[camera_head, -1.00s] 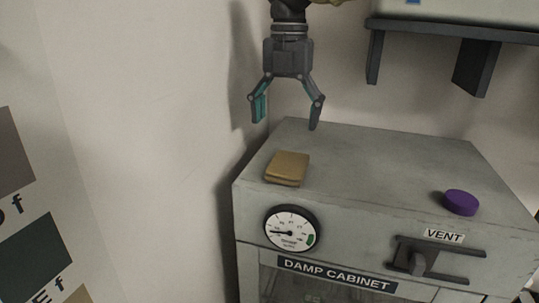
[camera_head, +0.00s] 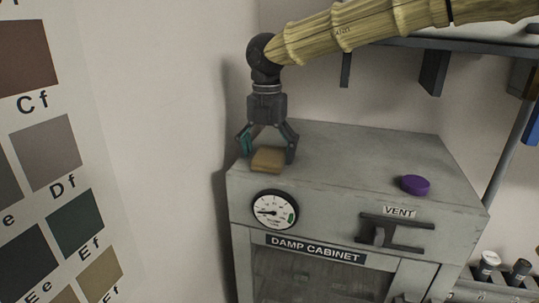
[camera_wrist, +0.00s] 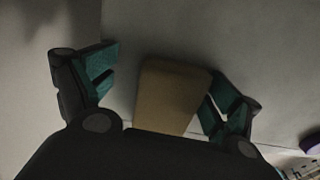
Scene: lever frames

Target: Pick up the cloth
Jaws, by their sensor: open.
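The cloth (camera_head: 268,160) is a tan folded pad lying on top of the grey damp cabinet (camera_head: 345,160), near its front left corner. My gripper (camera_head: 267,152) is open and points down over the cloth, with one finger at each side of it. In the wrist view the cloth (camera_wrist: 170,92) lies between the two teal-padded fingers (camera_wrist: 160,95). The right finger is close to the cloth's edge and a gap shows on the left. I cannot tell whether the right finger touches it. My gripper's body hides the cloth's near end in the wrist view.
A purple round object (camera_head: 415,185) sits on the cabinet top at the right. A gauge (camera_head: 274,210) and a vent lever (camera_head: 385,233) are on the front. A wall shelf (camera_head: 465,43) hangs above. The wall is close on the left. The cabinet top's middle is clear.

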